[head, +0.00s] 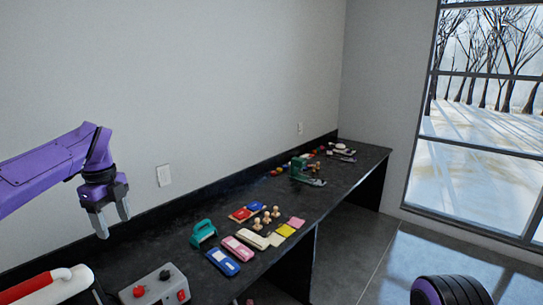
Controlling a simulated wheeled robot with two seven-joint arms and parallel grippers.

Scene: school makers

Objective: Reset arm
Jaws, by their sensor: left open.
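My left arm comes in from the left, and my left gripper (112,219) is open and empty. It hangs with its fingers down near the back left of the black counter (168,236), in front of the wall. Nothing is between its fingers, and whether the tips touch the counter cannot be told. My right gripper is not in view.
On the counter stand a grey box with red knobs (148,291), a teal tool (203,232), several stamps and coloured pads (284,230), and a green device (299,167). A red and white cylinder (45,288) is at lower left.

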